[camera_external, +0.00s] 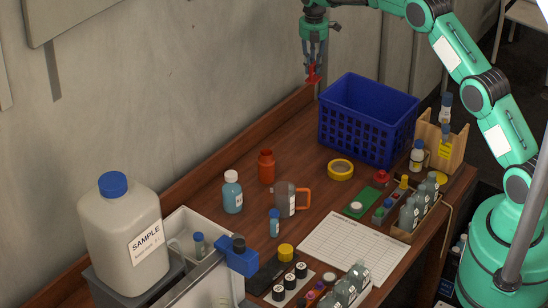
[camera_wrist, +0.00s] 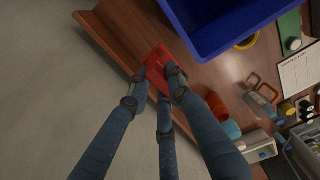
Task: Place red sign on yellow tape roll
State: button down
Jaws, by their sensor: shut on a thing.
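My gripper (camera_external: 314,66) is shut on the red sign (camera_external: 313,76), high above the back edge of the table, behind and left of the blue crate. In the wrist view the red sign (camera_wrist: 157,60) sits between the fingertips of my gripper (camera_wrist: 158,76), partly hidden by them. The yellow tape roll (camera_external: 340,169) lies flat on the table in front of the blue crate, apart from my gripper. In the wrist view only part of the tape roll (camera_wrist: 248,41) shows, beside the crate's edge.
The blue crate (camera_external: 352,130) stands close to the tape roll. A green board (camera_external: 361,204) and a paper sheet (camera_external: 352,248) lie in front.

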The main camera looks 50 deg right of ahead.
jog(key=s+a+b, duration=0.1)
jog(key=s+a, duration=0.4)
jog(key=s, duration=0.7)
jog(key=s+a+f+m, duration=0.1)
jog(key=s+a, duration=0.5)
jog(key=s, duration=0.6)
jog(key=s+a+b, duration=0.1)
jog(key=s+a, duration=0.4)
jog(key=s, duration=0.8)
notch_tip(320, 180, down, 13)
jog(key=shift+a+f, duration=0.2)
jog(key=shift+a, duration=0.05)
jog(key=shift+w, duration=0.1)
jog(key=w+d+f, duration=0.1)
jog(key=w+d, duration=0.1)
jog(key=w, duration=1.3)
jog(key=shift+w+d+f, duration=0.2)
jog(key=shift+w+d, duration=0.15)
jog(key=shift+d, duration=0.05)
jog(key=shift+f, duration=1.8)
